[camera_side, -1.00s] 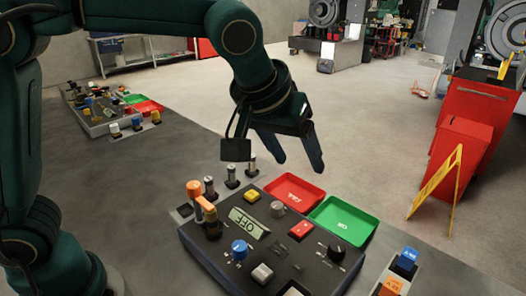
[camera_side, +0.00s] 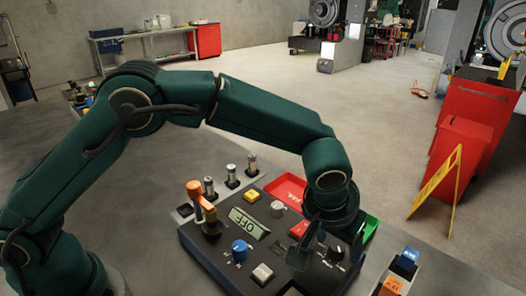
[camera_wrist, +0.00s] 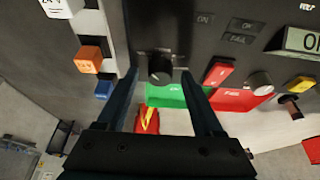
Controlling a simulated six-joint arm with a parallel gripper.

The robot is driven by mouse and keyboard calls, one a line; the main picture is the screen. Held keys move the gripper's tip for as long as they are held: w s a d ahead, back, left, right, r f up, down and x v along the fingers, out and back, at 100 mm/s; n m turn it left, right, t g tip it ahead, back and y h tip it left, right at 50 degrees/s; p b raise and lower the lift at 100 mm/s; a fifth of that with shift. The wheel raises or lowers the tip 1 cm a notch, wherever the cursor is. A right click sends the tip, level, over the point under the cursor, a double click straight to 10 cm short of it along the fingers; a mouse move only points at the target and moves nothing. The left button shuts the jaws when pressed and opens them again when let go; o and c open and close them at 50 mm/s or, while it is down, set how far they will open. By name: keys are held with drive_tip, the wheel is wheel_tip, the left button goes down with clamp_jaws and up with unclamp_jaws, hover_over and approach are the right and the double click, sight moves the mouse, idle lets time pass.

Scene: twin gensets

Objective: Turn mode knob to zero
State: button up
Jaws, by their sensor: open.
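A control panel (camera_side: 215,262) with an OFF display (camera_side: 249,220) lies on the bench. In the wrist view a black knob (camera_wrist: 160,67) with a pale mark sits near the panel edge, between my gripper's (camera_wrist: 160,76) two fingers. My gripper is open, its fingers on either side of the knob; I cannot tell whether they touch it. In the side view my gripper (camera_side: 320,250) is low over the panel's right part and partly hides the black knob. No label reads clearly as mode.
Blue and orange blocks (camera_side: 408,259) stand at the right.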

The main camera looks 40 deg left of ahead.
clamp_jaws()
drive_tip(key=shift+m, duration=0.4)
drive_tip(key=m+h, duration=0.1)
drive_tip(key=m, duration=0.1)
drive_tip(key=m+h, duration=0.1)
drive_tip(key=m, duration=0.1)
drive_tip(key=shift+w+a+m+g, duration=0.1)
drive_tip(key=shift+a+m+g, duration=0.1)
drive_tip(key=shift+m+g, duration=0.15)
drive_tip(key=m+h, duration=0.1)
drive_tip(key=m, duration=0.1)
drive_tip(key=m+g, duration=0.1)
drive_tip(key=m, duration=0.2)
drive_tip(key=shift+w+a+m+h, duration=0.1)
drive_tip(key=shift+m+h, duration=0.15)
drive_tip(key=shift+h, duration=0.15)
drive_tip(key=m+g, duration=0.1)
drive_tip(key=m, duration=0.1)
drive_tip(key=m+g, duration=0.1)
drive_tip(key=m, duration=0.2)
drive_tip(key=shift+w+h, duration=0.15)
drive_tip(key=shift+h, duration=0.25)
drive_tip(key=m+g, duration=0.2)
drive_tip(key=m, duration=0.2)
drive_tip(key=shift+w+m, duration=0.1)
drive_tip(key=shift+m, duration=0.2)
drive_tip(key=shift+m+g+y, duration=0.25)
drive_tip(key=shift+m+y, duration=0.05)
drive_tip(key=shift+m, duration=0.6)
